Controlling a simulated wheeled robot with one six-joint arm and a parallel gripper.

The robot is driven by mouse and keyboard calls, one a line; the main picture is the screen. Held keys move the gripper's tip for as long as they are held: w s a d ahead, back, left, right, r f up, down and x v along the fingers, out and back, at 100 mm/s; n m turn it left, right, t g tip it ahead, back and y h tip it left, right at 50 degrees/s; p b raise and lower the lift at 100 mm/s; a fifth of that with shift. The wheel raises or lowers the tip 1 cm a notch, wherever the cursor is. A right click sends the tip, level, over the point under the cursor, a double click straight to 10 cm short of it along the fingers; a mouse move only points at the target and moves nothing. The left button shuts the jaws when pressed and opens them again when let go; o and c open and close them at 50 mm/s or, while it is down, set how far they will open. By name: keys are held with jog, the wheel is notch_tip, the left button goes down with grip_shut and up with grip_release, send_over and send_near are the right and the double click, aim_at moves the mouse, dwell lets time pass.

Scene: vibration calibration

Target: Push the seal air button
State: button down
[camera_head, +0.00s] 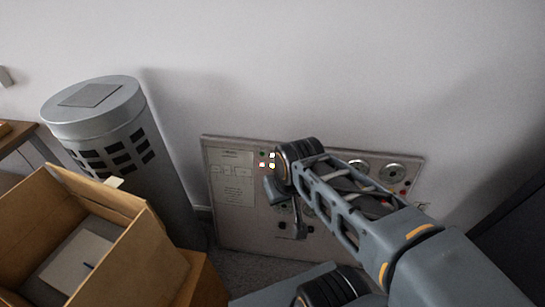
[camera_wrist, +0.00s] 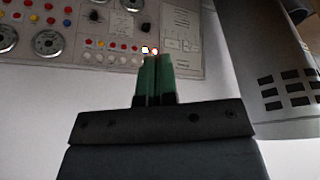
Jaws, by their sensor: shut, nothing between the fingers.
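A pale control panel (camera_head: 232,222) leans against the wall in the head view, with dials, small buttons and lit lamps. My arm covers much of its middle and right side. In the wrist view the panel (camera_wrist: 185,70) appears turned around, with dials and rows of coloured buttons (camera_wrist: 68,16). I cannot read which button is the seal air one. My gripper (camera_wrist: 154,60) has green fingers, shut together and empty, pointing at the panel near the lit buttons. Whether it touches the panel is unclear.
A grey perforated cylinder (camera_head: 95,122) stands left of the panel; it also shows at the right in the wrist view (camera_wrist: 275,60). An open cardboard box (camera_head: 140,262) is at the front left. A wooden table edge (camera_head: 18,138) is at the far left.

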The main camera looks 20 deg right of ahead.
dwell(0.4)
jog(key=w+d+f+n+h+b, duration=0.1)
jog(key=w+d+f+b, duration=0.3)
jog(key=f, duration=0.5)
jog(key=w+d+f+n+b, duration=0.1)
jog(key=w+d+f, duration=0.2)
jog(key=w+f, duration=0.35)
jog(key=w+d+f+h+b, duration=0.1)
jog(key=w+d+f+b, duration=0.25)
jog(key=f, duration=0.65)
jog(key=w+f+n+t+y, duration=0.3)
jog(key=w+f+n+t, duration=0.25)
jog(key=w, duration=0.35)
jog(key=w+a+r+n+t+y, duration=0.3)
jog(key=w+a+r+n+t, duration=0.1)
jog(key=r, duration=0.4)
jog(key=shift+w+a+t+y+b, duration=0.15)
jog(key=shift+a+t+y+b, duration=0.25)
jog(key=shift+t, duration=0.55)
